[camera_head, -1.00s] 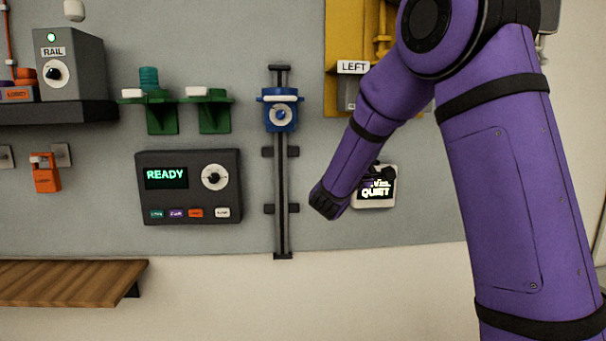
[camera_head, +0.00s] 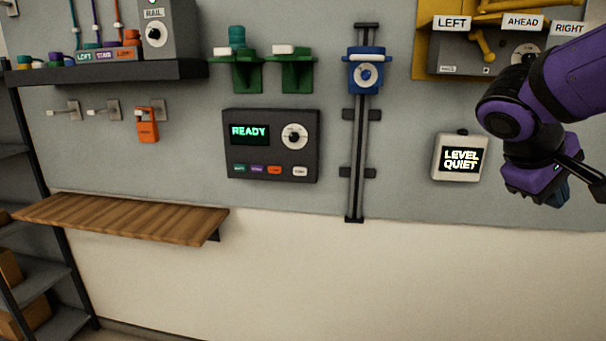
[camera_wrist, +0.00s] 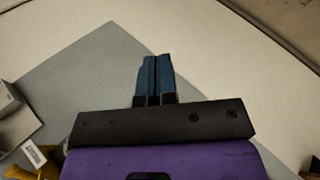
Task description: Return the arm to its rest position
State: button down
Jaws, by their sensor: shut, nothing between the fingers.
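My purple arm (camera_head: 585,75) reaches in from the right edge of the head view and folds down in front of the wall panel. My gripper (camera_wrist: 153,78) shows in the wrist view with its two blue fingers side by side, shut and with nothing between them. In the head view the wrist end hangs at the right, below the lever box, and the fingertips are mostly hidden behind it. Nothing touches the gripper in either view.
A white box reading "LEVEL QUIET" (camera_head: 459,158) is on the wall just left of my wrist. The yellow-backed lever box (camera_head: 470,60) is above. Further left are the blue slider (camera_head: 365,75), the READY console (camera_head: 270,180) and a wooden shelf (camera_head: 120,217). The lower wall is clear.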

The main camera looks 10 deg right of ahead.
jog(key=s+a+t+y, duration=0.2)
jog(key=s+a+y, duration=0.1)
jog(key=a, duration=0.3)
jog(key=s+a+f+m+t+y, duration=0.1)
jog(key=s+a+t+y, duration=0.1)
jog(key=s+a+y, duration=0.2)
jog(key=shift+a+m+t+y, duration=0.3)
jog(key=shift+a+y, duration=0.4)
jog(key=shift+a, duration=0.5)
jog(key=shift+d+f, duration=0.1)
